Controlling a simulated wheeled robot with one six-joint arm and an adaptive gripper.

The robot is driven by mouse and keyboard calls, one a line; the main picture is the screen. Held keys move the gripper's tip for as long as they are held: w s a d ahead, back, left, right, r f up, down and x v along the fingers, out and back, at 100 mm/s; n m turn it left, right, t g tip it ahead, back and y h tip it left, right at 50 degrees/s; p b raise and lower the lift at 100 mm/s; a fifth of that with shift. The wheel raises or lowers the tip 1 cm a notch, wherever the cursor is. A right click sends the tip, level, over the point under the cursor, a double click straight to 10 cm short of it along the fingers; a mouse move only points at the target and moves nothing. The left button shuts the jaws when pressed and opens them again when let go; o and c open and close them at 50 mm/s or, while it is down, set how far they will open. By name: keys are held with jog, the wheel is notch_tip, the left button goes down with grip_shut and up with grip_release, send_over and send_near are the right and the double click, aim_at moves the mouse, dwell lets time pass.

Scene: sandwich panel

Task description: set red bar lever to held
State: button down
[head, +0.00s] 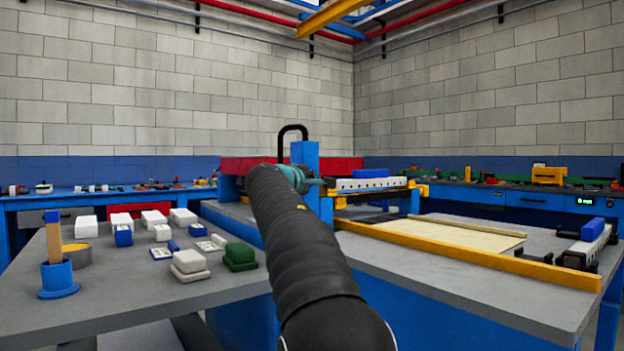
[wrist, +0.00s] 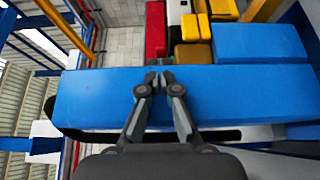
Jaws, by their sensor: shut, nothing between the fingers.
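A wide red bar (head: 240,165) crosses behind the blue post (head: 305,152) on the machine. Part of a red piece also shows above the post in the sideways-turned wrist view (wrist: 155,30). I cannot tell whether this red piece is the lever, or its setting. My gripper (head: 328,182) is small and partly hidden by my arm in the head view. In the wrist view, my gripper (wrist: 160,76) is shut and empty, with its fingertips in front of the blue post (wrist: 230,97). Whether they touch it is unclear.
A black loop handle (head: 292,130) rises beside the post. A white rail with a blue block (head: 370,173) is to its right. A yellow rail (head: 470,255) borders a pale board (head: 445,235). Several small boxes and a blue cup (head: 57,280) occupy the left table.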

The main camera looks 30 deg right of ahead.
jog(key=s+a+b, duration=0.3)
jog(key=s+a, duration=0.6)
jog(key=s, duration=0.2)
jog(key=s+a+f+m+g+y+p, duration=0.1)
jog(key=s+a+f+y, duration=0.4)
jog(key=s+f, duration=0.5)
jog(key=s+a+f+m+g+y+p, duration=0.2)
jog(key=s+a+f+y+p, duration=0.3)
jog(key=s+a+f, duration=0.3)
jog(key=s+a+f+m+g+y+p, duration=0.1)
jog(key=s+a+f+m+y+p, duration=0.3)
jog(key=s+f, duration=0.9)
jog(key=a+f+y, duration=0.1)
jog(key=a+f, duration=0.1)
jog(key=a, duration=0.1)
jog(key=shift+s+a, duration=0.2)
jog(key=shift+a, duration=0.15)
jog(key=shift+r, duration=0.1)
